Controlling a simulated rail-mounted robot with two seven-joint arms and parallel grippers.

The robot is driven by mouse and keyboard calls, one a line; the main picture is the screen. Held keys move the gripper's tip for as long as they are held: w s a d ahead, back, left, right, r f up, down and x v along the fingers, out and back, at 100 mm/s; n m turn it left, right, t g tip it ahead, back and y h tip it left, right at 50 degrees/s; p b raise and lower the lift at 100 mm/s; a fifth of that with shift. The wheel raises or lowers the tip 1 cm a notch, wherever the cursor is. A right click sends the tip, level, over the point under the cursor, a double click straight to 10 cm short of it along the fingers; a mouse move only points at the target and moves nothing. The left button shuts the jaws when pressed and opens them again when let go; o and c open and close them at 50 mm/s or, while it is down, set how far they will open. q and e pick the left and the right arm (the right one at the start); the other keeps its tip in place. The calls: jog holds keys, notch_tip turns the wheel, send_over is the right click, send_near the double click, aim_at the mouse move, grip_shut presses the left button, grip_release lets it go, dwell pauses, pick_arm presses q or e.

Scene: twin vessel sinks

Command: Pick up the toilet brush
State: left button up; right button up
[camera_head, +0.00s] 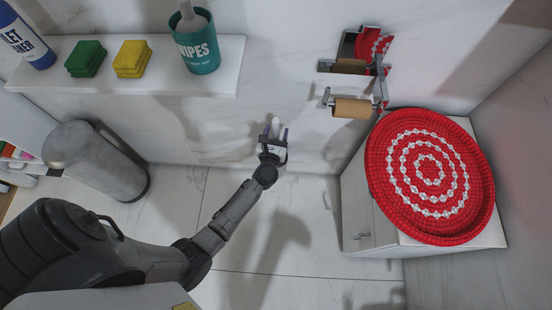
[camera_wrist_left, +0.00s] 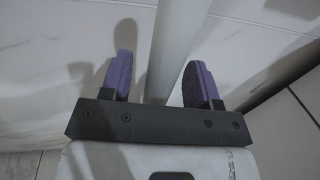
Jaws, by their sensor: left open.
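A white upright rod, which looks like the toilet brush handle (camera_head: 275,123), stands close to the back wall. My left gripper (camera_head: 273,136) is right at it in the head view. In the left wrist view, the white handle (camera_wrist_left: 172,40) runs between the two purple fingers of my left gripper (camera_wrist_left: 158,80). The fingers are apart, with a visible gap on either side of the handle. The brush head and any holder are hidden. My right gripper is not in view.
A white shelf (camera_head: 130,85) on the wall holds a bottle, sponges and a teal wipes tub (camera_head: 197,50). A grey bin (camera_head: 95,160) stands at left. A paper roll holder (camera_head: 352,107) and a white cabinet with a red round basket (camera_head: 430,170) are at right.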

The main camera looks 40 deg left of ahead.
pick_arm(q)
jog(key=shift+w+a, duration=0.35)
jog(key=shift+w, duration=0.25)
jog(key=shift+s, duration=0.1)
grip_shut()
